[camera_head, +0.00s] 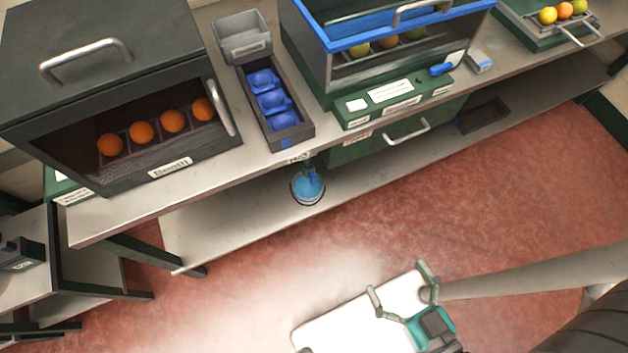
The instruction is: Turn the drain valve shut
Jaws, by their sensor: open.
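A small tap with a blue lever (312,179) hangs under the bench's front edge, below a small white label (298,157). It looks like the drain valve; its exact lever angle is too small to tell. A round container of blue liquid (307,190) stands right below it on the lower shelf. My gripper (397,278) is open and empty, low in the picture, well apart from the tap and to its lower right.
Another blue handle (442,69) sits on the green base of the blue-rimmed tank (345,48).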

